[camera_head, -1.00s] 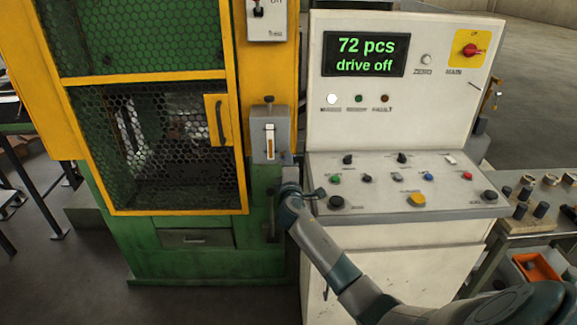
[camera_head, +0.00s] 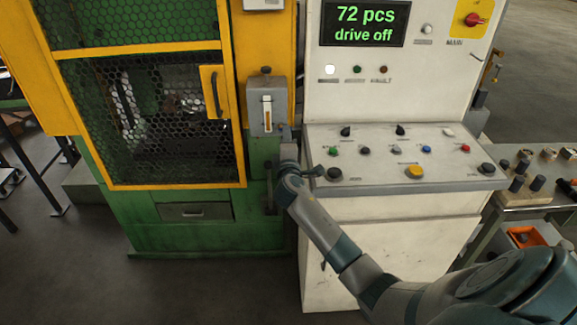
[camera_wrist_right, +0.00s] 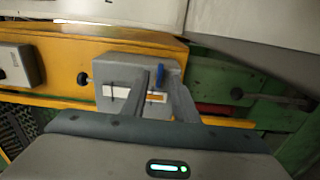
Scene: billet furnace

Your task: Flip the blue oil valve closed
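The blue oil valve shows in the right wrist view as a small blue lever (camera_wrist_right: 158,73) at the edge of the grey oil box (camera_wrist_right: 107,70). The same box (camera_head: 257,112), with its amber sight glass, hangs on the yellow machine post in the head view, where I cannot make out the blue lever. My right gripper (camera_wrist_right: 157,78) is open. Its two fingers lie on either side of the lever in the picture, with visible gaps; whether they touch it or are level with it is unclear. In the head view the right gripper (camera_head: 284,142) is just below the box. My left gripper is not in view.
The white control cabinet (camera_head: 390,250), with its sloped button panel, stands close to the right of my gripper. The yellow mesh door (camera_head: 243,150) and its handle are to the left. A bench with knobs (camera_head: 535,195) is at the far right. Open floor lies in front.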

